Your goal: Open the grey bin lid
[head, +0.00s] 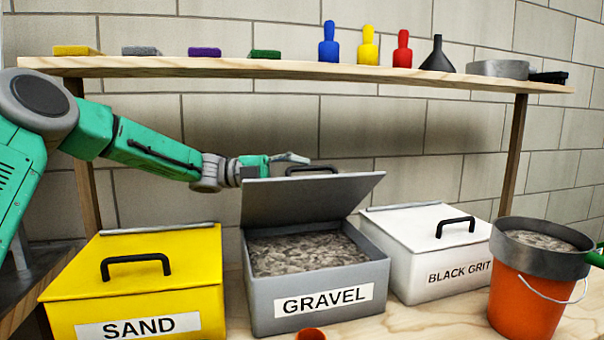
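The grey bin (318,279), labelled GRAVEL, stands on the table in the middle of the head view. Its lid (310,198) is raised and tilted back, and grey gravel (305,252) shows inside. The lid's black handle (312,169) shows just above the lid's upper edge. My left gripper (290,159) is behind the top left edge of the lid, close to the handle. The lid hides part of it, and I cannot tell whether it touches the lid or how its fingers are set. My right gripper is not clearly visible; only a green piece shows at the right edge.
A closed yellow SAND bin (150,270) stands left and a closed white BLACK GRIT bin (425,250) right. An orange bucket (525,300) with a grey sieve (520,246) is at far right. A wooden shelf (300,69) with sponges and bottles runs above my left arm.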

